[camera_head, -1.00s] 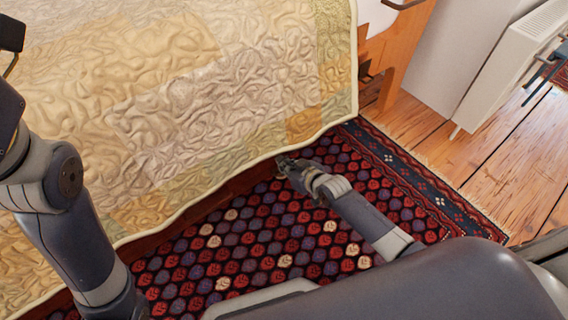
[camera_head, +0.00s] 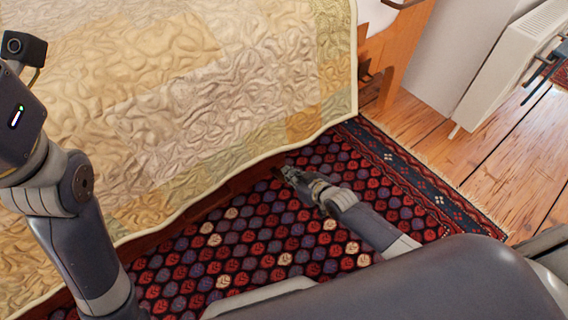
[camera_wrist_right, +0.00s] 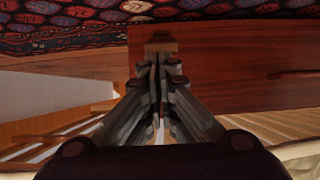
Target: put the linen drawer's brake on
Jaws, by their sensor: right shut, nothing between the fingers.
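The linen drawer (camera_head: 232,187) shows in the head view as a strip of reddish-brown wood under the bed's quilt edge. In the right wrist view its wooden front (camera_wrist_right: 235,65) lies beyond the fingers. A small brown wooden piece (camera_wrist_right: 160,38) shows just past the fingertips; I cannot tell whether it is the brake or whether they touch it. My right gripper (camera_head: 286,170) is low over the rug beside the drawer. It also shows in the right wrist view (camera_wrist_right: 158,70), shut and empty. My left arm is at the left; its fingers are out of view.
A quilt (camera_head: 190,95) hangs over the bed's side, above the drawer. A patterned rug (camera_head: 270,240) covers the floor along the bed. A wooden bed leg (camera_head: 388,88) and a white radiator (camera_head: 505,75) stand at the right. Bare floorboards (camera_head: 510,160) lie between rug and radiator.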

